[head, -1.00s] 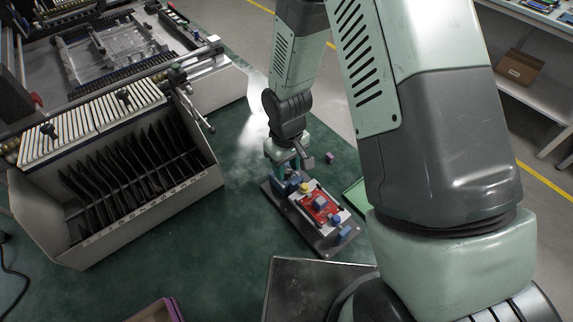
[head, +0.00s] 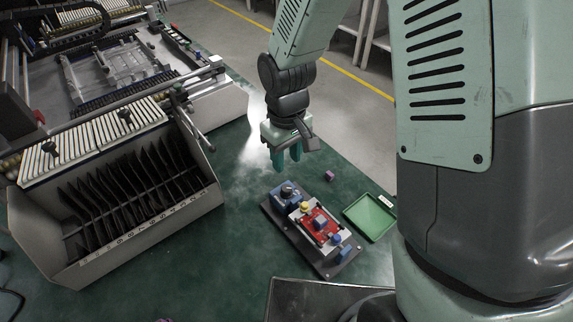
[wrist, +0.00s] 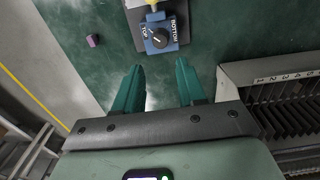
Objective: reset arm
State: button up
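My gripper (head: 287,160) hangs above the green table, up and back from the dark board (head: 335,265). In the wrist view my gripper (wrist: 160,88) has its two green fingers spread apart with nothing between them. The board carries a blue block with a black knob (head: 286,192), a red circuit board (head: 320,222) and small blue and yellow parts. In the wrist view the blue knob block (wrist: 160,36) shows "TOP" and "BOTTOM" labels and lies beyond the fingertips, apart from them.
A small purple cube (head: 329,175) lies on the table near the board. A green tray (head: 371,217) is to the right. A large grey bin with black dividers (head: 205,200) and a machine frame (head: 110,70) fill the left. Table between bin and board is clear.

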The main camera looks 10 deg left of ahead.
jog(key=shift+r, duration=0.1)
dwell(0.4)
jog(key=s+d+r+m+t, duration=0.2)
jog(key=d+r, duration=0.3)
jog(key=r, duration=0.4)
jog(key=s+d+r+m+t, duration=0.15)
jog(key=d+r, duration=0.35)
jog(key=r, duration=0.5)
jog(key=s+d+r+m+t, duration=0.1)
jog(key=s+d+r+m, duration=0.1)
jog(key=s, duration=0.4)
jog(key=s+d+r+m+t, duration=0.1)
jog(key=s+d+r+m, duration=0.2)
jog(key=s+r, duration=0.3)
jog(key=shift+s+d+r, duration=0.25)
jog(key=shift+s+d, duration=0.05)
jog(key=shift+d, duration=0.25)
